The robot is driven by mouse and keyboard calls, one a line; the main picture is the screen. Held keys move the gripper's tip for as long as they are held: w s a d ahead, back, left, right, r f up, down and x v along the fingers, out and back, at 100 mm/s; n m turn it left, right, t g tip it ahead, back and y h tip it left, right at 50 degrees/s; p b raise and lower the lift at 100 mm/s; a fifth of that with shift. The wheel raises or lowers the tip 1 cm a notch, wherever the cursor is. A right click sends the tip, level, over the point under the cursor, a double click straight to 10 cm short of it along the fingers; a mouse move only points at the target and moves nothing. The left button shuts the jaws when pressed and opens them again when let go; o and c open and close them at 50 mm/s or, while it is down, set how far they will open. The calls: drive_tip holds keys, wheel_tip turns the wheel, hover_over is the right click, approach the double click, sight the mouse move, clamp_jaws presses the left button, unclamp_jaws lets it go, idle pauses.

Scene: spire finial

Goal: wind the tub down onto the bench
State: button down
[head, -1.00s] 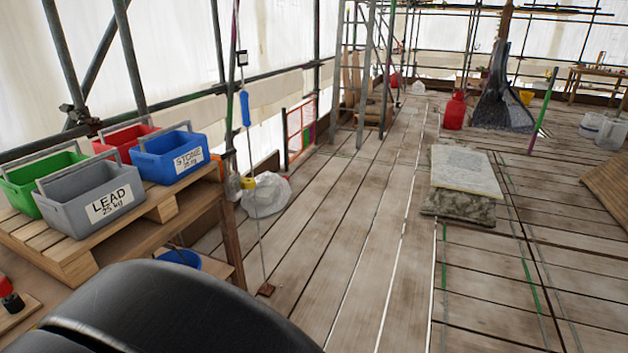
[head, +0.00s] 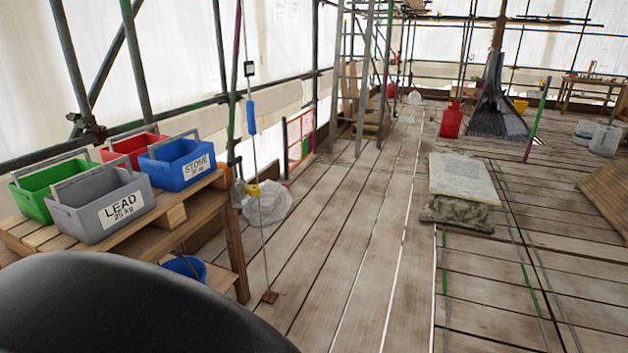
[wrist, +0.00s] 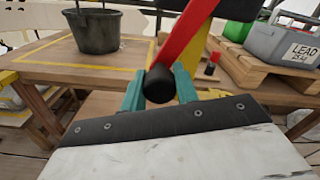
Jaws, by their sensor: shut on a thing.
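The dark tub (wrist: 97,31) is in the wrist view at the upper left, upright, with its handle raised. It is over the wooden bench (wrist: 45,72), within a yellow taped outline; I cannot tell whether its base touches the top. My gripper (wrist: 158,82), with teal fingers, is shut on the black knob (wrist: 159,88) of a red crank arm (wrist: 190,28). The crank arm slants from the knob to the upper right. The tub, the knob and my gripper do not show in the head view.
Stone (head: 183,163), lead (head: 100,205), green and red crates stand on a pallet at left. A pale slab stack (head: 462,185) lies on the deck. A red canister (head: 451,119) stands farther back. The central boards are clear.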

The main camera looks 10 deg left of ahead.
drive_tip(key=shift+r, duration=0.1)
idle(0.3)
drive_tip(key=c, duration=1.1)
unclamp_jaws()
drive_tip(key=shift+o, duration=0.2)
